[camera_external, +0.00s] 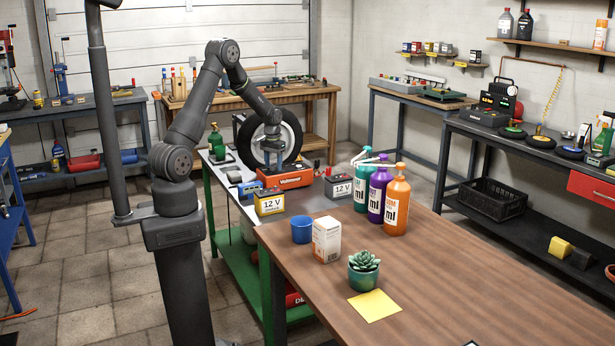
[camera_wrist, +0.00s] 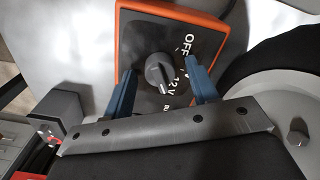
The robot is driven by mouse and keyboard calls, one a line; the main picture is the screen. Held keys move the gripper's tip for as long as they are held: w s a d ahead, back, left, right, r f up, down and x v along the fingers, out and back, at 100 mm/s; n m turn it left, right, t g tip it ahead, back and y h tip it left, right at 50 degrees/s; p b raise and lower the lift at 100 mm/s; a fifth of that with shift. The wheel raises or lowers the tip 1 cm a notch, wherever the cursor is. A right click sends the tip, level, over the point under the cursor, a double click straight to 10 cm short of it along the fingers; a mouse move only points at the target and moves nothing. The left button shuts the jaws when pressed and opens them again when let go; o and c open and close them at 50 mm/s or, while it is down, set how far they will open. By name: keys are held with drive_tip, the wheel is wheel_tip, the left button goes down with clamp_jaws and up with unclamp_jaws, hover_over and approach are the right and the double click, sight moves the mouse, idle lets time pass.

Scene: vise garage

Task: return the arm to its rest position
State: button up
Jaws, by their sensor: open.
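My gripper (camera_wrist: 163,85) is open in the wrist view, with its two blue fingers apart. A grey rotary knob (camera_wrist: 160,72) on the orange charger (camera_wrist: 128,40) shows between the fingers. I cannot tell whether the fingers touch the knob. "OFF" and "12 V" are printed on the dark panel around it. In the external view my arm reaches over the metal bench, and my gripper (camera_external: 272,166) points down just above the orange charger (camera_external: 286,177). The fingertips are small and partly hidden there.
A tyre (camera_external: 290,140) stands close behind my gripper. A yellow battery (camera_external: 270,202) and a grey battery (camera_external: 339,186) flank the charger. A wooden table (camera_external: 480,270) in front holds bottles (camera_external: 397,205), a blue cup (camera_external: 302,229), a box (camera_external: 326,240) and a plant (camera_external: 364,275).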

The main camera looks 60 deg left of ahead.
drive_tip(key=shift+n, duration=0.5)
